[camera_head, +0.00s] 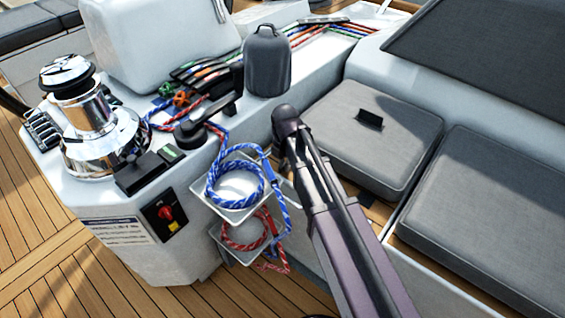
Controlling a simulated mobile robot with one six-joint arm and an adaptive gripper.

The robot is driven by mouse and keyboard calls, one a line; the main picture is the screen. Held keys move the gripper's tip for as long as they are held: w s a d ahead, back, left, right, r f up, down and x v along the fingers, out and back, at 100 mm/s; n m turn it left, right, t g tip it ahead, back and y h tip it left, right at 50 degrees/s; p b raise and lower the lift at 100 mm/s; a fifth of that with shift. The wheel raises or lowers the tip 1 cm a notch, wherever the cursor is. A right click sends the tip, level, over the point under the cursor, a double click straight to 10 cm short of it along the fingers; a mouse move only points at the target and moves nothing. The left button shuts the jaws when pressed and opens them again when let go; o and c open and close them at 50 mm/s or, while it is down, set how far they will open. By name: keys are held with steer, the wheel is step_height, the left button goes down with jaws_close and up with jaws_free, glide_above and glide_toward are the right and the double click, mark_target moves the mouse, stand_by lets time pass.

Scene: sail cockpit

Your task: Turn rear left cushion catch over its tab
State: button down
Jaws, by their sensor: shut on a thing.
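My arm reaches up from the bottom and crosses in front of the first cushion's left side. I cannot make out my gripper's fingers or what they hold; the arm blocks that area. A small dark patch with a bit of orange shows by the first cushion's near edge, beside the arm. I cannot tell whether it is the catch.
Left of the arm are a blue rope coil (235,184) and a red rope coil (245,232) in white holders. A chrome winch (100,130), a grey covered winch (267,62) and a black lever (208,120) stand on the white coaming. Open teak floor (60,250) lies at lower left.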

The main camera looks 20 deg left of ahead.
steer(key=shift+w+n, duration=0.25)
steer(key=shift+n, duration=0.25)
steer(key=shift+a, duration=0.1)
steer(key=c, duration=0.7)
jaws_free()
steer(key=shift+s, duration=0.1)
steer(key=shift+s, duration=0.1)
